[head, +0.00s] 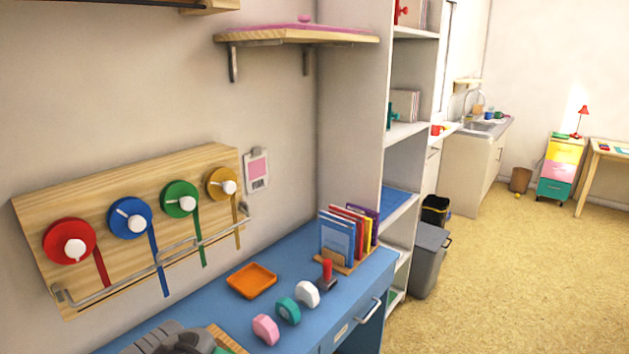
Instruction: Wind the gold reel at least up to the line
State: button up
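The gold reel (217,178) is the rightmost of several reels on a wooden wall board. It has a white knob on its front. Its gold ribbon (236,222) hangs down to around the board's lower edge, past the metal rail (180,250). I cannot make out a separate marked line on the board. My gripper's fingers do not show; a grey part at the bottom left edge seems to be my arm.
Green (180,192), blue (123,228) and red (62,233) reels sit left of the gold one. The blue desk (240,328) below holds an orange tray (251,281), tape-like rolls, a red-handled stamp (327,271) and books (337,236).

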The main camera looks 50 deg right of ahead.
aim_at(220, 183)
jog(key=u, duration=1.9)
jog(key=k, duration=0.5)
jog(key=z, duration=1.4)
